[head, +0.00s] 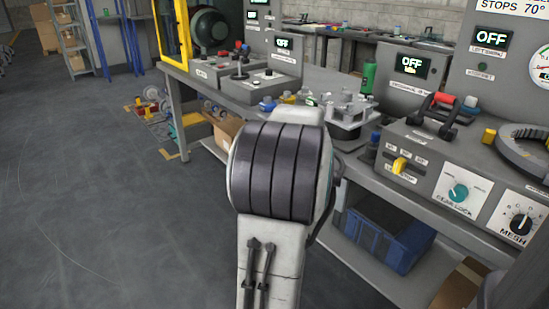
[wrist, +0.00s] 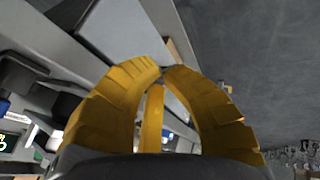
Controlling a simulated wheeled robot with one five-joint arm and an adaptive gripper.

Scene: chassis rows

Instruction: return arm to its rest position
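My gripper (wrist: 162,68) shows in the wrist view. Its yellow ribbed fingers curve inward and their tips come together, with a narrower yellow piece between them. I see no object held in it. In the head view my pale arm, with its black ribbed joint, stands upright in the middle in front of the workbench (head: 318,82). The gripper itself cannot be made out there. Behind the fingers, the wrist view shows grey bench surfaces at the left and dark floor (wrist: 260,60) at the right.
A control panel (head: 450,160) with a teal knob (head: 458,193) and a grey ring (head: 524,152) is at right. A green can (head: 369,78) stands on the bench. A blue crate (head: 385,236) sits below. Open floor (head: 110,210) lies left.

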